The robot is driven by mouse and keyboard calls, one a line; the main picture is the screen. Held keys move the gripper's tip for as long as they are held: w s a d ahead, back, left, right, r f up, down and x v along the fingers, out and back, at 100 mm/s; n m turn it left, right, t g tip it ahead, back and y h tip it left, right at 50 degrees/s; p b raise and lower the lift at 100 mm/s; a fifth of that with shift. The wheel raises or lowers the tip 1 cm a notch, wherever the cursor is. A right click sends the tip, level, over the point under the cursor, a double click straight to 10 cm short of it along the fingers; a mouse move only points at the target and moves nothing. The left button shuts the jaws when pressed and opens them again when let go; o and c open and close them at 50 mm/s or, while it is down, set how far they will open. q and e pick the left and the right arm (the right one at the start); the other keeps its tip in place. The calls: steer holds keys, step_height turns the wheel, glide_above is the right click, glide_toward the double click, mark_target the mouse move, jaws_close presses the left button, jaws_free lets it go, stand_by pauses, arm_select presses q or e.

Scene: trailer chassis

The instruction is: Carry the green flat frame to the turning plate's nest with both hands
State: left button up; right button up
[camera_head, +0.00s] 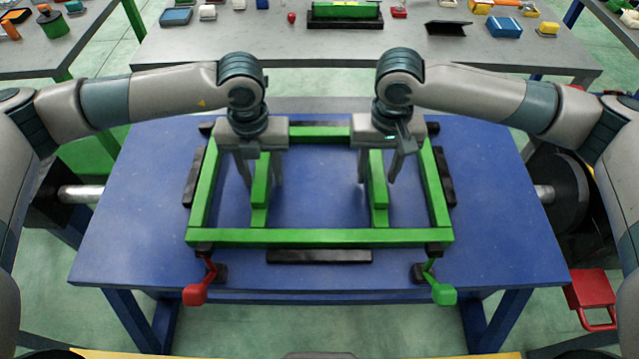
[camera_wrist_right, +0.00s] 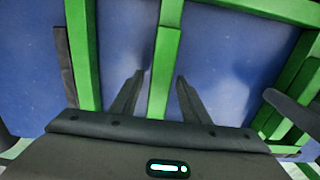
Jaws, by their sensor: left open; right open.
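The green flat frame (camera_head: 320,237) lies over the blue plate (camera_head: 500,220), with black strips along its sides. Whether it is fully seated between them I cannot tell. My left gripper (camera_head: 262,184) is open, its fingers either side of the frame's left inner bar (camera_head: 260,205). My right gripper (camera_head: 376,181) is open, its fingers either side of the right inner bar (camera_head: 379,205). In the right wrist view the open fingers (camera_wrist_right: 159,78) straddle a green bar (camera_wrist_right: 166,50) with gaps on both sides. The frame's far edge is partly hidden behind my grippers.
A red lever (camera_head: 196,292) and a green lever (camera_head: 442,292) stand at the plate's front edge. Black strips (camera_head: 320,257) border the frame. A round black hub (camera_head: 555,190) is at the right. A grey table (camera_head: 400,45) with several parts stands behind.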

arm_select(q)
step_height(320, 180, up, 12)
stand_by(0.6)
steer(key=shift+f, duration=0.15)
arm_select(e)
step_height(320, 180, up, 12)
stand_by(0.7)
arm_select(q)
steer(key=shift+s, duration=0.15)
arm_select(e)
steer(key=shift+s+f, duration=0.1)
steer(key=shift+s, duration=0.05)
